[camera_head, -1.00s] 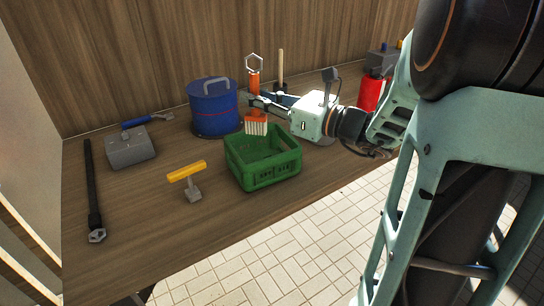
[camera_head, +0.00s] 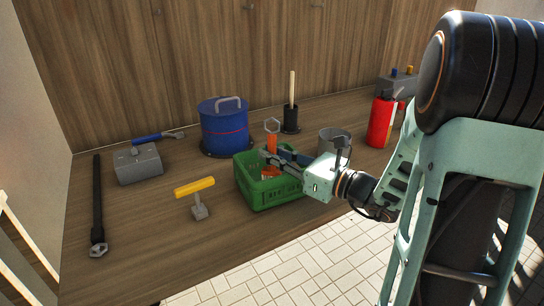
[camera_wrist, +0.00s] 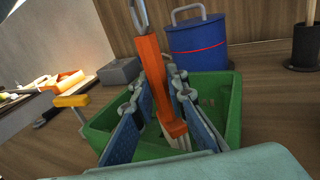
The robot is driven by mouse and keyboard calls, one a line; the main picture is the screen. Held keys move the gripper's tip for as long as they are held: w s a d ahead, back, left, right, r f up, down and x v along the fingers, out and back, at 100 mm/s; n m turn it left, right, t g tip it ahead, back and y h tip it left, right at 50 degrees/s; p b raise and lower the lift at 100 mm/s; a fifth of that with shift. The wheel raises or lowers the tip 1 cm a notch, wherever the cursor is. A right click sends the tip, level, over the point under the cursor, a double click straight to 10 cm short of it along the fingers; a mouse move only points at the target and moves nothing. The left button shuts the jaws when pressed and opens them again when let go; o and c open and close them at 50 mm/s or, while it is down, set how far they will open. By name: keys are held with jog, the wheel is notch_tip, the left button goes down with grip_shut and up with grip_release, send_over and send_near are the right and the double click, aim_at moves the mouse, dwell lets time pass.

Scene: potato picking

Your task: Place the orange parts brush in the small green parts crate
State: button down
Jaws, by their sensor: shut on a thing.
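The orange parts brush (camera_wrist: 150,72) stands roughly upright between the fingers of my gripper (camera_wrist: 160,100), handle and metal ring up, pale bristles down. In the head view the brush (camera_head: 272,141) shows its ring and handle above the crate, with its lower part partly hidden by my gripper (camera_head: 272,160). My gripper is shut on the brush and reaches over the right wall of the small green parts crate (camera_head: 264,198). The brush's lower end is inside the crate's outline; whether it touches the floor is hidden. The crate also shows in the wrist view (camera_wrist: 232,115).
A blue lidded can (camera_head: 222,128) stands behind the crate. A yellow-handled tool (camera_head: 195,188) lies to its left, near a grey block (camera_head: 138,167). A grey pot (camera_head: 334,138) and a red bottle (camera_head: 381,122) stand to the right.

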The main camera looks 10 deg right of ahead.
jog(key=shift+f, duration=0.15)
jog(key=c, duration=1.9)
grip_release()
jog(key=shift+r, duration=0.2)
jog(key=shift+s+d, duration=0.15)
jog(key=p+v, duration=0.1)
jog(key=v, duration=1)
jog(key=shift+s+d, duration=0.2)
jog(key=shift+s, duration=0.05)
